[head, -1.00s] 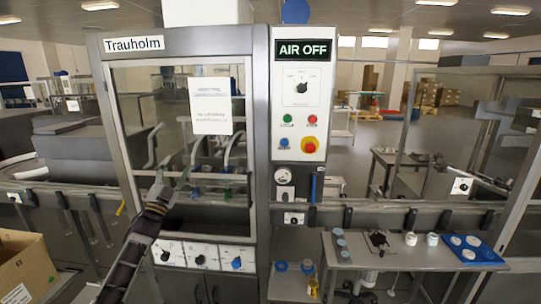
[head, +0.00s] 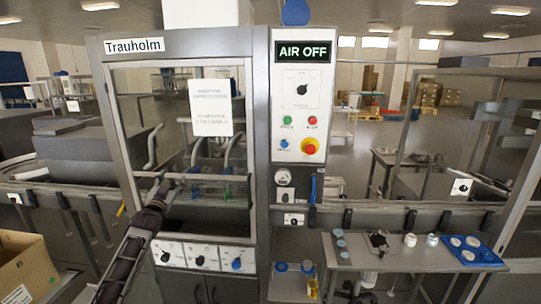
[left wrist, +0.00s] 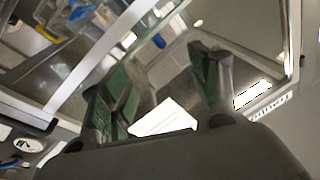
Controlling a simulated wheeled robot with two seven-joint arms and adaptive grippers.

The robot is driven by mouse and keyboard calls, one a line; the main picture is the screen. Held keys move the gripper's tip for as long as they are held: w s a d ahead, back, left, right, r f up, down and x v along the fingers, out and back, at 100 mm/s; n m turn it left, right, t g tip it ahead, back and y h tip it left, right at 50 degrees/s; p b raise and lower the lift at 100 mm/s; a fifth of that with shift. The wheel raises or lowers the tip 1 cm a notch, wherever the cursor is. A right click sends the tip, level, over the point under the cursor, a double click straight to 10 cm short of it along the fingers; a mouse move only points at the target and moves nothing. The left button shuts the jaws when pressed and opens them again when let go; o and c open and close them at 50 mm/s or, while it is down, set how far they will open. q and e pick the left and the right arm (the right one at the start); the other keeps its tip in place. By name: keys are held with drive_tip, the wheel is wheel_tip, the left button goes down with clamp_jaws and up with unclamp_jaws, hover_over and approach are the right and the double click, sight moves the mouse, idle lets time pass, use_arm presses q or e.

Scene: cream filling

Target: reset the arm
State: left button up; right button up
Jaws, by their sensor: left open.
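My left arm comes in from the lower left in the head view. Its gripper (head: 160,181) is raised in front of the filling machine (head: 258,130), near the lower part of the glass front. In the left wrist view the two green-padded fingers (left wrist: 150,75) stand wide apart with nothing between them. A white paper notice (left wrist: 163,118) shows behind the fingers; the same notice (head: 210,107) hangs on the glass in the head view. I do not see my right gripper.
The control panel (head: 302,100) reads AIR OFF. A side table (head: 345,256) at the lower right bears small cups and a blue tray (head: 496,262). A cardboard box (head: 22,268) stands at the lower left. A row of knobs (head: 200,260) lies below the glass.

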use_arm(q)
wheel_tip(320, 180, down, 17)
drive_tip(key=s+n+g, duration=0.1)
drive_tip(key=s+g, duration=0.1)
drive_tip(key=g, duration=0.1)
drive_tip(key=s+d+f+g, duration=0.2)
drive_tip(key=s+f, duration=0.5)
drive_tip(key=f, duration=0.6)
drive_tip(key=s+d+f+g, duration=0.1)
drive_tip(key=s+f+g, duration=0.2)
drive_tip(key=s+f, duration=0.7)
drive_tip(key=s+d+f+g, duration=0.2)
drive_tip(key=s+f, duration=0.3)
drive_tip(key=f, duration=1.2)
drive_tip(key=s+d+f+g, duration=0.2)
drive_tip(key=s+f, duration=0.7)
drive_tip(key=s, duration=0.3)
drive_tip(key=s+d+f+g, duration=0.1)
drive_tip(key=s+f+g, duration=0.1)
drive_tip(key=s+f, duration=0.85)
drive_tip(key=s+d+f+g, duration=0.2)
drive_tip(key=s, duration=1.3)
drive_tip(key=s+d+f+g, duration=0.2)
drive_tip(key=s+f, duration=0.1)
drive_tip(key=s, duration=1.2)
drive_tip(key=shift+s+d+f+n+g+h, duration=0.2)
drive_tip(key=shift+s+n+g+h, duration=0.1)
drive_tip(key=shift+s+g, duration=0.1)
drive_tip(key=shift+w, duration=0.1)
